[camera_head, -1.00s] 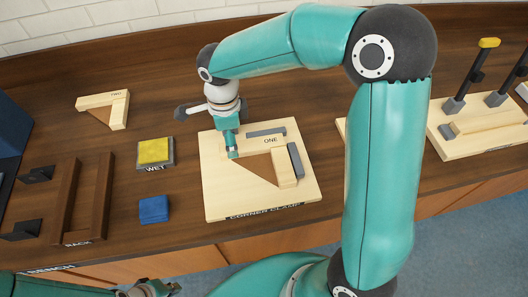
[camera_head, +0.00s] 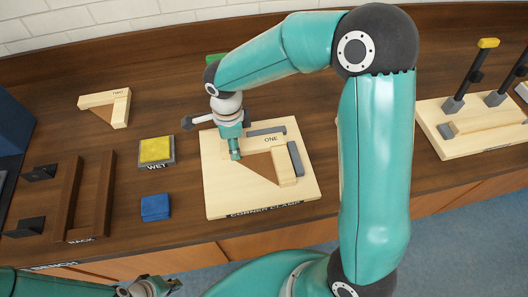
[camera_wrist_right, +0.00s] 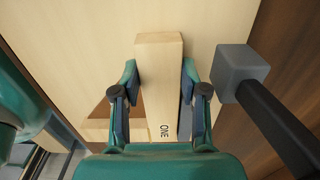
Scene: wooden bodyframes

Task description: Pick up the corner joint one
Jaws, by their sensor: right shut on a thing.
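Corner joint one (camera_head: 287,172) is two pale wooden pieces meeting at a corner with a brown triangle between them, labelled ONE. It lies on the pale corner clamp board (camera_head: 225,208), against grey blocks. My right gripper (camera_head: 236,156) is down at its upper-left piece. In the right wrist view the fingers of my right gripper (camera_wrist_right: 159,72) are on either side of the labelled piece of corner joint one (camera_wrist_right: 159,60), shut on it. My left gripper (camera_head: 158,288) is low at the bottom edge, away from the joint; its jaw opening is unclear.
Corner joint two (camera_head: 104,104) lies at the back left. A yellow pad (camera_head: 155,150) on the WET tray and a blue block (camera_head: 155,207) are left of the board. A dark rack (camera_head: 86,200) stands further left. A clamp stand (camera_head: 465,140) is at right.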

